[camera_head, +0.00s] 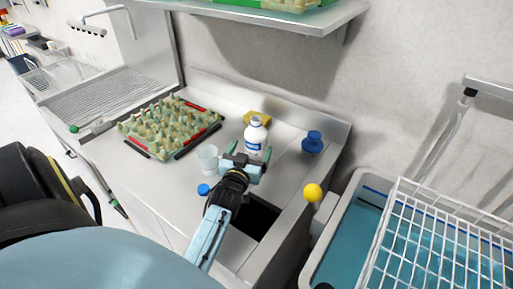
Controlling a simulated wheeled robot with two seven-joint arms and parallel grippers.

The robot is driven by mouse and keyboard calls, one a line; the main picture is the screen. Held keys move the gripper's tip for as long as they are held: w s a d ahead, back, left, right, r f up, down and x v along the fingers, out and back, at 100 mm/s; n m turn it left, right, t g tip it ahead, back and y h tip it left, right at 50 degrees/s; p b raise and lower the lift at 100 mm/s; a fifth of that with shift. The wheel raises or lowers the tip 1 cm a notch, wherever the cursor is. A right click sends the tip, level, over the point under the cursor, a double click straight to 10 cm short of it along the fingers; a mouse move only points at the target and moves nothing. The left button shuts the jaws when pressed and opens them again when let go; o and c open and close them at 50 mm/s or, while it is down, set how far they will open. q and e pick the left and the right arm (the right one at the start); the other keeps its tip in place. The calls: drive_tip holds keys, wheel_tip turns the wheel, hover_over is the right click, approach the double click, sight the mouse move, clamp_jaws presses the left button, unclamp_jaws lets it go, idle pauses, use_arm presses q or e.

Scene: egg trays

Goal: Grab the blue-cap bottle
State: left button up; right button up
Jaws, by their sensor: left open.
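A white bottle (255,138) with a blue label stands upright on the metal counter. Its top looks white. My left gripper (245,160) is open just in front of the bottle, with its fingers near the bottle's lower part. I cannot tell whether they touch it. A squat dark-blue object (313,142), perhaps a capped container, stands to the right. A small blue round thing, which may be a cap (203,189), is left of my gripper; what is under it is unclear. My right gripper is not in view.
A clear cup (208,157) stands left of the gripper, near an egg tray (126,128). A yellow item (262,116) lies behind the bottle. A dark opening (258,217) is in the counter. A yellow ball (312,192) and a white wire rack (440,236) are right.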

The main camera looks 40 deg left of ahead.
use_arm(q)
drive_tip(key=x, duration=0.6)
drive_tip(key=shift+w+r, duration=0.2)
drive_tip(key=shift+w, duration=0.2)
drive_tip(key=c, duration=1.3)
drive_tip(key=shift+r, duration=0.1)
drive_tip(key=shift+c, duration=0.6)
drive_tip(key=shift+r, duration=0.1)
